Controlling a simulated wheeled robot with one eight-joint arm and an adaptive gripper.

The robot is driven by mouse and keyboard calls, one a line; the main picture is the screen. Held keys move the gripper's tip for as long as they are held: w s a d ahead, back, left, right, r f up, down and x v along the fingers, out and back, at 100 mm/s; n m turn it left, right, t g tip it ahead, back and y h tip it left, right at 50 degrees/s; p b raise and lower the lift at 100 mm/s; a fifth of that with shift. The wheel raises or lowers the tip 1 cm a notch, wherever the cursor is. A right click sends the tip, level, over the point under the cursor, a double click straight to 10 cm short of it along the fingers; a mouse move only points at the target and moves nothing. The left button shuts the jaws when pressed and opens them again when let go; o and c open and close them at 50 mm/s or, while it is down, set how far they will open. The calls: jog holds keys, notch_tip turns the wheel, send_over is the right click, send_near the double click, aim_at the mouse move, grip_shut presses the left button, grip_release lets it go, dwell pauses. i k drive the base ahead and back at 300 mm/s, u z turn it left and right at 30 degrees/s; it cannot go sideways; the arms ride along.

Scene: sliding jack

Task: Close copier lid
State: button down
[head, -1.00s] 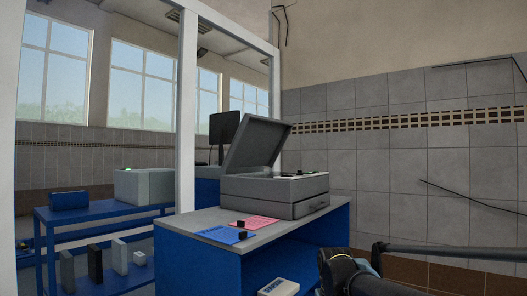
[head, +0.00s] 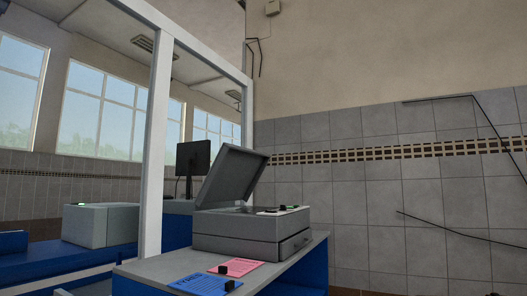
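The grey copier (head: 250,229) stands on a desk in the head view, a little left of centre. Its lid (head: 232,176) is raised, hinged at the left side and tilted up to the right. A control strip with dark buttons (head: 284,209) lies along the top right of the copier body. A drawer front shows on the right side. My gripper is not in the current view; only a tiny dark bit shows at the bottom right edge, and I cannot tell what it is.
The desk (head: 150,270) has a grey top and blue sides. A pink sheet (head: 236,267) and a blue sheet (head: 203,285), each with a small black object, lie in front of the copier. A white post (head: 157,150) rises behind. A grey box (head: 101,225) sits at left; a tiled wall (head: 390,200) is at right.

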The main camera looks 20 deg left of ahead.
aim_at(235, 172)
jog(key=z, duration=1.55)
jog(key=k, duration=2.05)
jog(key=u, duration=2.3)
jog(key=i, duration=0.75)
jog(key=u, duration=0.05)
